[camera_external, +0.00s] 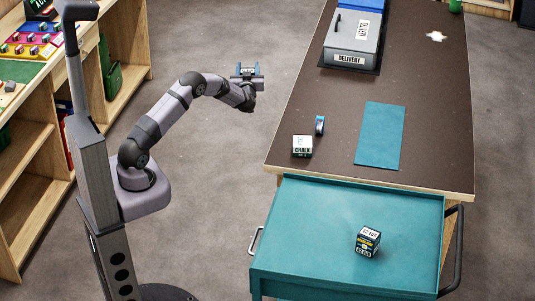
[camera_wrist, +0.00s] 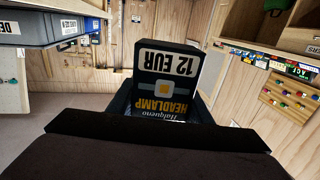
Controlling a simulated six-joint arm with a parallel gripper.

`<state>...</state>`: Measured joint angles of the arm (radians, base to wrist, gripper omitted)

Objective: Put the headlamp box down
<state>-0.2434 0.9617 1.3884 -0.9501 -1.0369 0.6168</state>
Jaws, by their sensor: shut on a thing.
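The headlamp box (camera_wrist: 166,80) is dark with a white "12 EUR" label and yellow "HEADLAMP" lettering, upside down in the wrist view. My gripper (camera_wrist: 165,100) is shut on it; the dark jaws show around its lower part. In the external view my gripper (camera_external: 247,72) is raised over the open floor, left of the brown table and apart from it. The held box is small there and mostly hidden by the jaws.
A teal cart (camera_external: 310,225) carries another dark box (camera_external: 367,243) with a white label. The brown table (camera_external: 300,115) holds a chalk box (camera_external: 302,146), a small blue item (camera_external: 320,125), a teal mat (camera_external: 380,136) and a grey delivery bin (camera_external: 352,45). Wooden shelves (camera_external: 40,140) stand left.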

